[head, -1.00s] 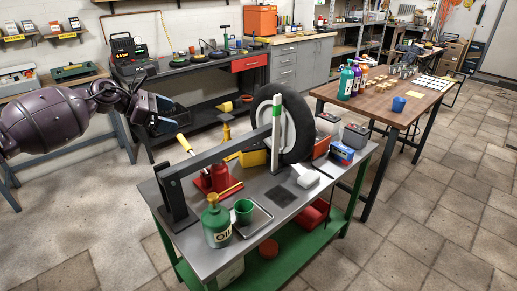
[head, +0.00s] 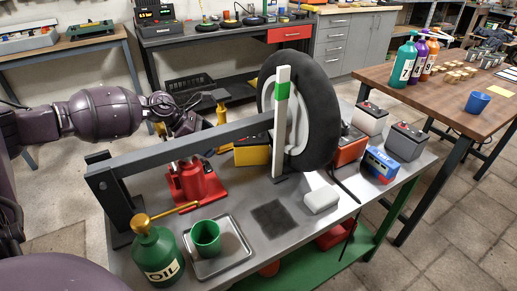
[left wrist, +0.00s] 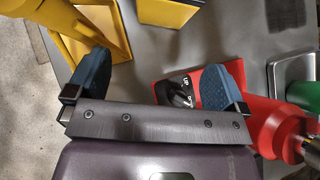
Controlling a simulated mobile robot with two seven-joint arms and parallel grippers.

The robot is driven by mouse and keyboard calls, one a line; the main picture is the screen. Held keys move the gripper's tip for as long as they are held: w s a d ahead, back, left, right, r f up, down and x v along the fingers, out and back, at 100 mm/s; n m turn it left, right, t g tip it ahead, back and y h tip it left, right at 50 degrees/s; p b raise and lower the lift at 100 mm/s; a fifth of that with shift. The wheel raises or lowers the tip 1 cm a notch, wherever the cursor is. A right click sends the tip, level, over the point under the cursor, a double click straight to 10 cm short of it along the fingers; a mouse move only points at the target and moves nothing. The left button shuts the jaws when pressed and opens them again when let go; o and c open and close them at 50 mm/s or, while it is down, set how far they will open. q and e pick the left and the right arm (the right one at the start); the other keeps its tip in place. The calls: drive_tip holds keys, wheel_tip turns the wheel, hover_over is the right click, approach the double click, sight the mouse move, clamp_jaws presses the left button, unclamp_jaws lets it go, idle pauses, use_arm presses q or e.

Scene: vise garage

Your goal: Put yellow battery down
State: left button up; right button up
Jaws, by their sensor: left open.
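The yellow battery (head: 252,152), a yellow box with a dark upper part, rests on the grey bench behind the long dark beam, left of the tyre. The beam hides part of it. A yellow box, likely this battery, is cut off at the top edge of the left wrist view (left wrist: 170,12). My left gripper (left wrist: 158,77) is open and empty, its blue fingertips wide apart. The right one overlaps the red jack (left wrist: 277,125). In the head view the left gripper (head: 187,124) is behind the beam, left of the battery, partly hidden. My right gripper is not in view.
The dark beam (head: 190,145) crosses the bench above the red jack (head: 190,182). A tyre (head: 318,115) stands upright. An oil can (head: 158,252) and a green cup (head: 206,238) on a tray are at the front. A white block (head: 321,199) and other batteries (head: 406,141) are at right.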

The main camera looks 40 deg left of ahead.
sight(248, 139)
use_arm(q)
drive_tip(key=w+d+b, duration=0.1)
drive_tip(key=w+d, duration=0.2)
drive_tip(key=shift+w+d+f+b, duration=0.1)
drive_tip(key=shift+w+d+b, duration=0.2)
drive_tip(key=shift+w+d, duration=0.1)
drive_tip(key=shift+w+d+r, duration=0.2)
drive_tip(key=shift+w+d, duration=0.2)
drive_tip(key=shift+d, duration=0.05)
drive_tip(key=w+d+b, duration=0.2)
drive_tip(key=w+d, duration=0.1)
drive_tip(key=shift+w+d+f, duration=0.1)
drive_tip(key=shift+f, duration=0.1)
drive_tip(key=shift+w+d+f, duration=0.15)
drive_tip(key=shift+w+d, duration=0.05)
drive_tip(key=shift+d+f+b, duration=0.1)
drive_tip(key=shift+f+b, duration=0.05)
drive_tip(key=shift+b, duration=0.2)
drive_tip(key=shift+w, duration=0.15)
drive_tip(key=c, duration=1.6)
drive_tip(key=shift+r, duration=0.25)
drive_tip(key=shift+c, duration=0.5)
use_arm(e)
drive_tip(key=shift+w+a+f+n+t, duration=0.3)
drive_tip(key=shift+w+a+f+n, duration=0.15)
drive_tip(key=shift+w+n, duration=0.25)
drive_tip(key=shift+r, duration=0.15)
